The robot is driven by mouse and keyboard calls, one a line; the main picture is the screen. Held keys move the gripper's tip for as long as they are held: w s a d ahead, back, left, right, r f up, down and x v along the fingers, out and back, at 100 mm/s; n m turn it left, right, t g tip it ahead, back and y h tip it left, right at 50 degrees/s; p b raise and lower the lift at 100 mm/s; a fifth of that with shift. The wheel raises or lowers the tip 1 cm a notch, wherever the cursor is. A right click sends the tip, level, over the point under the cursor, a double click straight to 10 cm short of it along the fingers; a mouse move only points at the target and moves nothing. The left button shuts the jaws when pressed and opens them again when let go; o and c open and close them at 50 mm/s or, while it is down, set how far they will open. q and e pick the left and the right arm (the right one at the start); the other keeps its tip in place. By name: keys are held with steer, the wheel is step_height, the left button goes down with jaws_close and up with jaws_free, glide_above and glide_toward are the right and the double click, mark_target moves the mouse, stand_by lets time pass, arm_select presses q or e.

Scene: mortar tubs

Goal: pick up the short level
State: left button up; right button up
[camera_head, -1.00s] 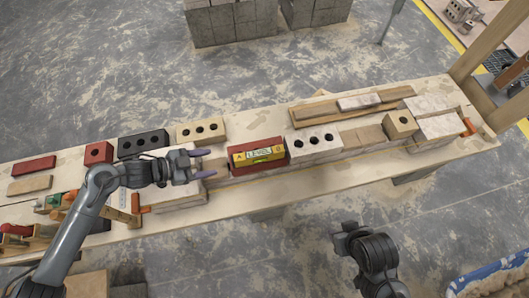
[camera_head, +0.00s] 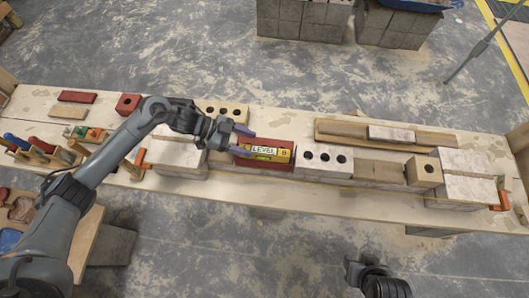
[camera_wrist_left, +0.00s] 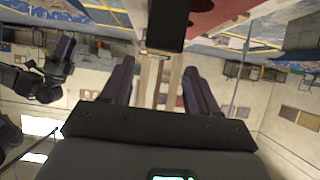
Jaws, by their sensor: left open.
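The short level (camera_head: 268,152) is yellow with a "LEVEL" label and lies on a red brick (camera_head: 245,163) in the row along the bench. My left gripper (camera_head: 243,140) is open at the level's left end, its two purple fingers pointing right. The left wrist view shows the open fingers (camera_wrist_left: 158,85) with a dark block-like end (camera_wrist_left: 168,25) above the gap between them; I cannot tell whether it is the level's end. No grip on the level shows. My right gripper (camera_head: 352,270) is low at the front, apart from the bench, and its jaws are unclear.
A white three-hole brick (camera_head: 323,160) stands right of the level. A tan holed brick (camera_head: 225,110) stands behind my left gripper. A long wooden board (camera_head: 345,132) carrying a pale block lies at the back right. Hand tools (camera_head: 45,150) crowd the bench's left end.

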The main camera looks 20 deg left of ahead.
mark_target(261, 150)
arm_select(q)
steer(key=shift+s+b+x, duration=0.1)
steer(key=shift+b+x, duration=0.15)
steer(key=shift+x, duration=1.1)
steer(key=shift+s+b+x, duration=0.15)
steer(key=shift+b+x, duration=0.1)
steer(key=shift+x, duration=1.05)
jaws_close()
